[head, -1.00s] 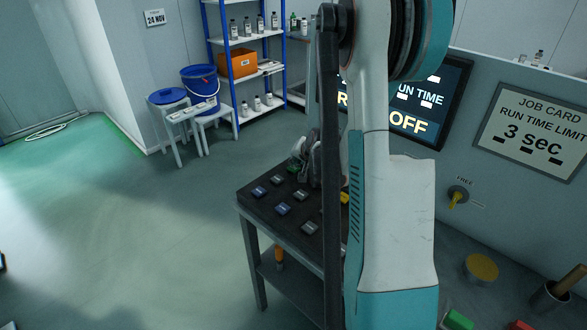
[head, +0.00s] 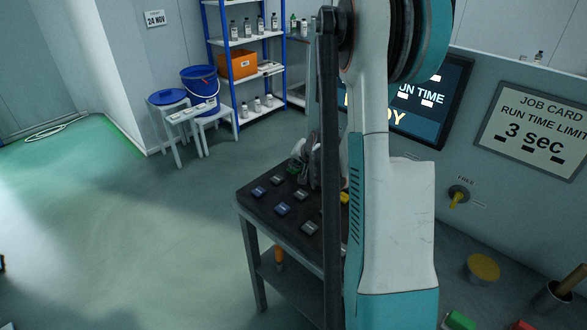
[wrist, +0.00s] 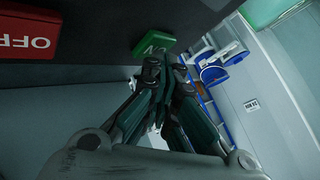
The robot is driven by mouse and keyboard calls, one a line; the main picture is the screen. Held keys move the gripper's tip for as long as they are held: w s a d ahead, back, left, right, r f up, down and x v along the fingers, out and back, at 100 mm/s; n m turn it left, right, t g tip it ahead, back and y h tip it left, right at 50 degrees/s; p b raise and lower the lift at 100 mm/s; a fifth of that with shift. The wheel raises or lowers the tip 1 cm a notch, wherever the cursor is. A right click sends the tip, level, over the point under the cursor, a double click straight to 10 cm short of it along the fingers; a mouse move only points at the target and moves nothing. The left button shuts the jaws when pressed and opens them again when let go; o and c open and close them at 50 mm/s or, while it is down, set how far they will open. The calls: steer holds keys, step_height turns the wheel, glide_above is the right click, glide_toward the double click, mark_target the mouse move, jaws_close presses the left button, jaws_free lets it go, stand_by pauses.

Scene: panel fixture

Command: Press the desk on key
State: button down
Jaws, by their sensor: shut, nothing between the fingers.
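The desk (head: 246,207) is a small dark stand with several keys on its top. The green ON key (wrist: 155,44) is at the top middle of the wrist view, its lettering partly covered by my fingertips; it is small in the head view (head: 293,168). My gripper (wrist: 167,62) is shut and empty, its tips right at the green key; I cannot tell whether they touch it. In the head view the gripper (head: 313,168) is low over the desk's far side, partly behind my arm. A red OFF key (wrist: 32,32) is to the left in the wrist view.
A job card (head: 536,128) reads "RUN TIME LIMIT 3 sec". A yellow-handled FREE switch (head: 458,196) is below it. Shelves (head: 240,72) and stools stand at the back.

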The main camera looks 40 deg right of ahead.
steer(key=shift+r, duration=0.1)
steer(key=shift+r+p, duration=0.5)
steer(key=shift+r, duration=0.25)
steer(key=shift+r, duration=0.15)
step_height(320, 180, up, 5)
steer(key=p, duration=0.3)
stand_by(0.8)
